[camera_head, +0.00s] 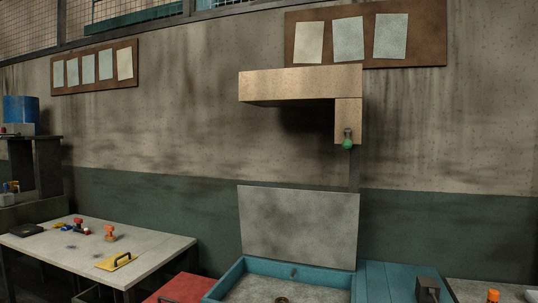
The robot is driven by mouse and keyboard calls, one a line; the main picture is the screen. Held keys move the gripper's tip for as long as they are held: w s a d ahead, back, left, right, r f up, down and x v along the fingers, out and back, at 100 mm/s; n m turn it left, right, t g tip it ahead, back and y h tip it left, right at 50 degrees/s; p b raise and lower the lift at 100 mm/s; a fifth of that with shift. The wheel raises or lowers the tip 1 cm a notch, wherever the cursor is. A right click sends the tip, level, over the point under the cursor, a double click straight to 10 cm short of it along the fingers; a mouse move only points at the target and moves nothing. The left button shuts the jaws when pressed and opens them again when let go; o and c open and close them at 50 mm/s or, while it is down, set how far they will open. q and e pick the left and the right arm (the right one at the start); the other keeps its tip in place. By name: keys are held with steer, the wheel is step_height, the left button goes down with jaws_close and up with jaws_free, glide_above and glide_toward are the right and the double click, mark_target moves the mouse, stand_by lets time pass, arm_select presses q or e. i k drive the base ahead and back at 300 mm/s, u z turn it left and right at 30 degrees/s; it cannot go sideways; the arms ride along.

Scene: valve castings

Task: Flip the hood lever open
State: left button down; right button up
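The hood (300,84) is a tan box-shaped canopy fixed high on the wall, right of the middle of the head view. A narrow tan panel (348,110) hangs down at its right end. The lever sits low on this panel: a small grey mount with a round green knob (347,144) at its lower end. The knob points downward. Neither of my grippers shows in the head view, and nothing touches the lever.
A teal-rimmed basin (230,277) with a grey back panel (298,226) stands below the hood. A table (160,249) at the left holds a yellow-handled float (117,261) and small red and orange parts. A red surface (180,289) lies between them. The air before the lever is clear.

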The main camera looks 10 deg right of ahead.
mark_target(347, 143)
steer(key=u, duration=0.6)
steer(key=k, duration=0.8)
steer(key=u, duration=0.4)
steer(key=i, duration=1.2)
steer(key=z, duration=0.95)
steer(key=i, duration=1.4)
steer(key=z, duration=1.85)
steer(key=i, duration=0.4)
steer(key=z, duration=0.25)
